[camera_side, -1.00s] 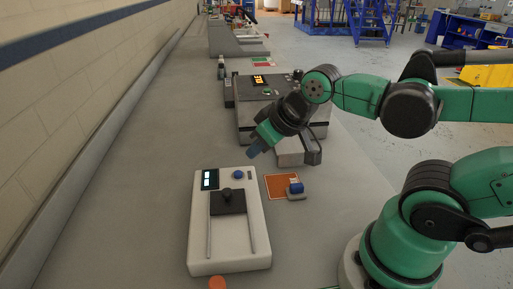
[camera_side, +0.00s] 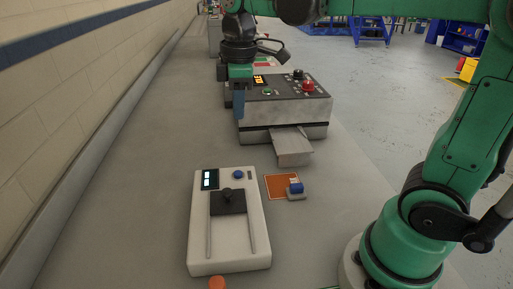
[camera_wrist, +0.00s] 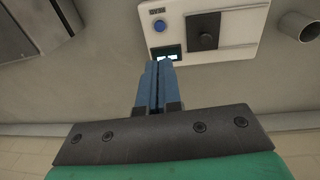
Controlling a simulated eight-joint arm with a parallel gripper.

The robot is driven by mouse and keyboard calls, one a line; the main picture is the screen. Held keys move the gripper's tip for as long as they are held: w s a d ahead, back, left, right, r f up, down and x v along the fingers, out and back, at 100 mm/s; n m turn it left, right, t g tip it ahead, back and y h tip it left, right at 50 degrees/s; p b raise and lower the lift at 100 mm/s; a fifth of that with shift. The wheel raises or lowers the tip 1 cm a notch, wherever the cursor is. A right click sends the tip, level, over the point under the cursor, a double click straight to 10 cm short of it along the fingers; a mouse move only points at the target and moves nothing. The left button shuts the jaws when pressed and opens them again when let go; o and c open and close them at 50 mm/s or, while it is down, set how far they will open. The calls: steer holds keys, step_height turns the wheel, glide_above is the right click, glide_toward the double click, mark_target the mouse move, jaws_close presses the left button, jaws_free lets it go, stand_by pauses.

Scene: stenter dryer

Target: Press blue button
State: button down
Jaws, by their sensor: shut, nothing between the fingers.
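The blue button (camera_side: 238,174) is a small round cap at the top of the white control box (camera_side: 259,245), right of a small lit display (camera_side: 210,180). In the wrist view the blue button (camera_wrist: 159,27) shows on the white box (camera_wrist: 232,45), above and slightly left of the fingertips, with the display (camera_wrist: 166,54) just past them. My gripper (camera_side: 240,114) points down with its blue fingers closed together and empty. In the side view it hangs above and beyond the box, beside the dryer machine. The closed fingers also fill the middle of the wrist view (camera_wrist: 160,66).
A grey machine (camera_side: 285,115) with red, black and green controls stands behind the white box. An orange card (camera_side: 276,187) and a small blue-topped part (camera_side: 296,187) lie to the box's right. The bench left of the box is clear, up to the wall.

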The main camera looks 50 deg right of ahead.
mark_target(238, 172)
steer(key=f, duration=0.9)
steer(key=w+f, duration=0.1)
steer(key=f, duration=0.4)
steer(key=shift+w+d, duration=0.1)
steer(key=shift+d, duration=0.1)
steer(key=shift+w+f, duration=0.1)
steer(key=shift+f, duration=0.8)
steer(key=shift+s+a+r, duration=0.1)
steer(key=shift+s+r, duration=0.1)
steer(key=shift+r, duration=2)
steer(key=shift+s+r, duration=0.15)
steer(key=shift+r, duration=2)
